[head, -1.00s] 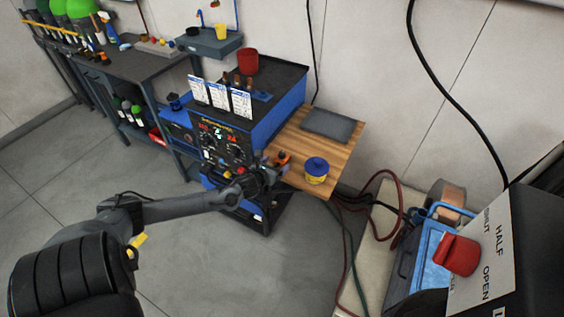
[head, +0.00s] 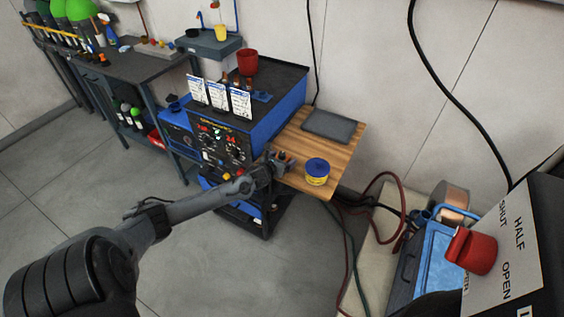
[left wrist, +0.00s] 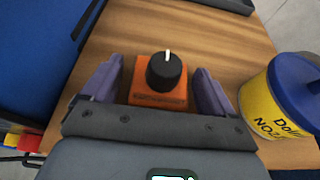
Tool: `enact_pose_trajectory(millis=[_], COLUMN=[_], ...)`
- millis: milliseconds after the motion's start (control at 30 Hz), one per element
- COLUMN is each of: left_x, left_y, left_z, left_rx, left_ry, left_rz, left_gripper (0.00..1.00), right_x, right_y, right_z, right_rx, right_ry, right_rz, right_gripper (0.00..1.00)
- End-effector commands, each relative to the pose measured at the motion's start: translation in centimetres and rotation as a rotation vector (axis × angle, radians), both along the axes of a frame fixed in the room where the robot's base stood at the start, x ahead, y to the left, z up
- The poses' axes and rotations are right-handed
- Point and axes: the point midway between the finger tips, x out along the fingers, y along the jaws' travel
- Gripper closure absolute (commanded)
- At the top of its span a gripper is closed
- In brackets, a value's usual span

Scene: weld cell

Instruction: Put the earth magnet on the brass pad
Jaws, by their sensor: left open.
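The earth magnet, an orange block with a black knob (left wrist: 164,72) on top, sits on the wooden shelf. My left gripper (left wrist: 157,88) is open, with one purple-grey finger on each side of the block. In the head view the same left gripper (head: 280,160) is at the shelf's front-left edge and partly hides the magnet. I cannot make out a brass pad in either view. My right gripper is not in view.
On the wooden shelf (head: 335,145), a yellow tub with a blue lid (head: 317,170) stands right of the gripper and a dark grey slab (head: 329,126) lies behind. The blue welder (head: 272,117) stands left of it. A panel with a red lever (head: 472,250) is at right.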

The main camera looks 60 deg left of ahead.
Motion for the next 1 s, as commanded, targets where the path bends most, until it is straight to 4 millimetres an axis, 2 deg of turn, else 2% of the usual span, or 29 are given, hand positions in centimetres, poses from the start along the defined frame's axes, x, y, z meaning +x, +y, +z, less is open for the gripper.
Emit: enact_pose_trajectory(millis=[67,100,600,667,1000], left_x=[-0.01,-0.01,-0.04,0.08,0.07], left_y=[0.0,0.0,0.0,0.08,0.1], left_z=[0.03,0.03,0.03,0.32,0.64], left_rx=[0.0,0.0,0.0,0.002,0.002], left_ry=[0.0,0.0,0.0,-0.006,-0.006], left_rz=[0.0,0.0,0.001,0.001,0.0], left_gripper=[0.13,0.16,0.92,1.0,1.0], right_x=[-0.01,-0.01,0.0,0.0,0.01], right_y=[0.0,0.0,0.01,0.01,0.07], right_z=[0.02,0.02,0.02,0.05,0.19], right_rx=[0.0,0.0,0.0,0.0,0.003], right_ry=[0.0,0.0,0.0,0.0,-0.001], right_rz=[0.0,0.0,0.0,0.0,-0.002], right_gripper=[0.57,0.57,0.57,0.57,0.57])
